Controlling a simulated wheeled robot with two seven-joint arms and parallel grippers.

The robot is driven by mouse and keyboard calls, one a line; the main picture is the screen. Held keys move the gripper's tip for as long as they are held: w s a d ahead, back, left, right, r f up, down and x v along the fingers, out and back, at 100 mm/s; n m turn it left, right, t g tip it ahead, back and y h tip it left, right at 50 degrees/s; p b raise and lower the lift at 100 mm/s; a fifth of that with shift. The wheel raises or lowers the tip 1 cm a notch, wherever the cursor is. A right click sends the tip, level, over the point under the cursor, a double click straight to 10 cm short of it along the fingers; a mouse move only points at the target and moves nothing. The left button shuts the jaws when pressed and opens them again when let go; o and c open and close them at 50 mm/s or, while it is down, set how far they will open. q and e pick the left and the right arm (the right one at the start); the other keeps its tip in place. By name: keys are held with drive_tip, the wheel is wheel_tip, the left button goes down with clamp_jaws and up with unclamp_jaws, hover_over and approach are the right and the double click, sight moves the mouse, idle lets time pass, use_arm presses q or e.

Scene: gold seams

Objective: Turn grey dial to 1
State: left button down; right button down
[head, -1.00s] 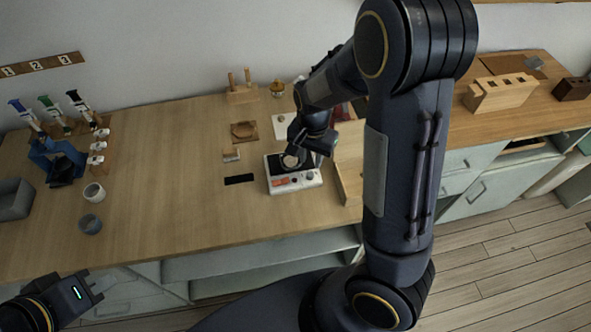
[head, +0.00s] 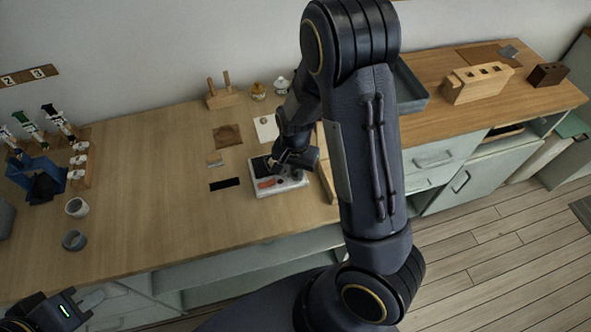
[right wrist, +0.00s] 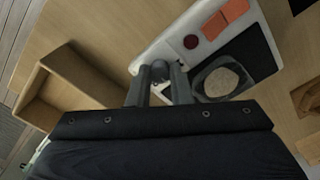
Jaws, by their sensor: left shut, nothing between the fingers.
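A white device (head: 266,193) with an orange panel and a black plate sits on the wooden table. It also shows in the right wrist view (right wrist: 207,45), with a dark red button and a round beige-topped piece on the plate. The grey dial (right wrist: 160,70) is at the device's edge, between the fingertips of my right gripper (right wrist: 160,82), which look closed against its sides. In the head view my right gripper (head: 292,163) covers the dial. Its number marks cannot be read. My left gripper (head: 84,305) is shut and empty at the lower left, away from the table.
A wooden tray (right wrist: 65,85) stands close beside the device. A black strip (head: 224,184) and a wooden peg stand (head: 222,97) lie to its left and behind. A white cup (head: 77,208) and a grey cup (head: 74,240) stand far left.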

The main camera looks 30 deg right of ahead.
sight(296, 174)
drive_tip(key=shift+n, duration=0.3)
drive_tip(key=n+b, duration=0.2)
drive_tip(key=n, duration=0.3)
drive_tip(key=n+b, duration=0.1)
drive_tip(key=n, duration=0.5)
drive_tip(key=shift+w+b, duration=0.1)
drive_tip(key=shift+b, duration=0.2)
drive_tip(key=shift+r+n, duration=0.1)
drive_tip(key=shift+n, duration=0.2)
drive_tip(key=c, duration=1.6)
unclamp_jaws()
wheel_tip(296, 174, up, 8)
drive_tip(key=shift+f, duration=0.1)
